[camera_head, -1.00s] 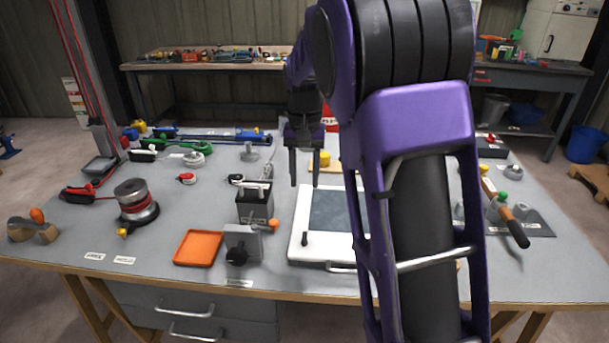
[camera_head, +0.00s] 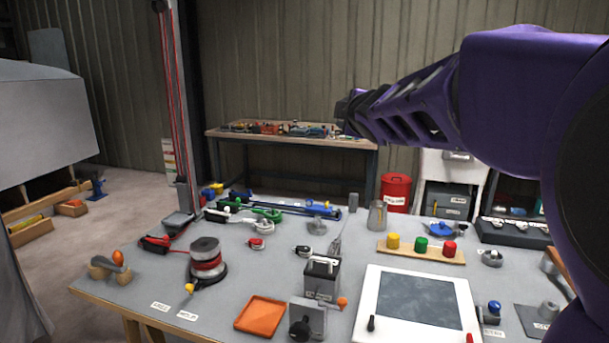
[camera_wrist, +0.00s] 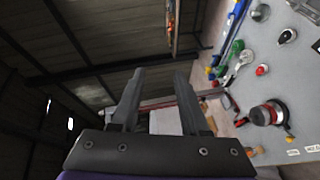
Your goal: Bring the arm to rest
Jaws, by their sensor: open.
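My purple arm reaches in from the right of the head view and is raised above the workbench (camera_head: 240,275). My gripper (camera_wrist: 160,85) shows in the wrist view with its two dark fingers apart and nothing between them. Its fingers point toward the shop wall and roof, with the bench off to the right side of that view. The arm touches nothing that I can see.
A back bench (camera_head: 290,140) and red bin (camera_head: 396,190) stand behind. Floor at left is partly free.

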